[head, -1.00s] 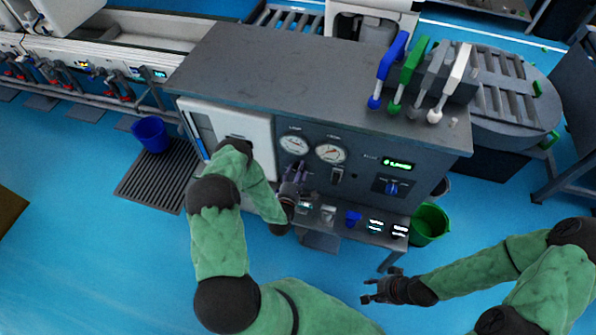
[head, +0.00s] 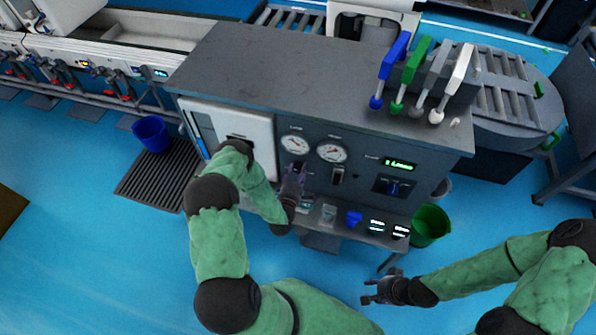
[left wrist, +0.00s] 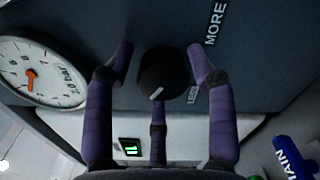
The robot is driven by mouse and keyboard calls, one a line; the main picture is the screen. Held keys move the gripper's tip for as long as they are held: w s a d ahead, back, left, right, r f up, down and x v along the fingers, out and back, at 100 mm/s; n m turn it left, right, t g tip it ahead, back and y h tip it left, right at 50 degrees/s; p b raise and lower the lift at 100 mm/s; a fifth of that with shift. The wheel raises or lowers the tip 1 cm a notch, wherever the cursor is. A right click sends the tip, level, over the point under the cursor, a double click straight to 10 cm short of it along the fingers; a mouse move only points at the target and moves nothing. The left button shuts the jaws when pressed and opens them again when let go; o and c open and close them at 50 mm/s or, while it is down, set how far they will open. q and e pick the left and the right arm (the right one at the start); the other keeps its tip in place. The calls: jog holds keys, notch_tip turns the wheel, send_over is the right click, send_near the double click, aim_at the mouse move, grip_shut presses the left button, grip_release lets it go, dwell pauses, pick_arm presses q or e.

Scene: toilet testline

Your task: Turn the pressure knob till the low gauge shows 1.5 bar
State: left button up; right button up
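The low gauge (head: 294,145) is a white dial on the front panel, left of the high gauge (head: 332,152). It shows large at the left of the left wrist view (left wrist: 38,74) with an orange needle; I cannot read its value surely. The black pressure knob (left wrist: 162,74) has a white mark and sits below a MORE label (left wrist: 215,24). My left gripper (head: 295,172) is open, its purple fingers on either side of the knob, with a gap visible at the left finger. My right gripper (head: 368,292) is open and empty, low in front of the bench.
A switch (head: 338,175) sits under the high gauge. A green bucket (head: 430,225) stands right of the shelf. Coloured handles (head: 412,75) stand on top. The floor in front is clear.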

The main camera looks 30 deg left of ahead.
pick_arm(q)
jog(key=shift+o, duration=0.4)
jog(key=shift+d, duration=0.15)
jog(key=shift+s, duration=0.15)
jog(key=v, duration=1.1)
jog(key=shift+s, duration=0.3)
jog(key=shift+d, duration=0.15)
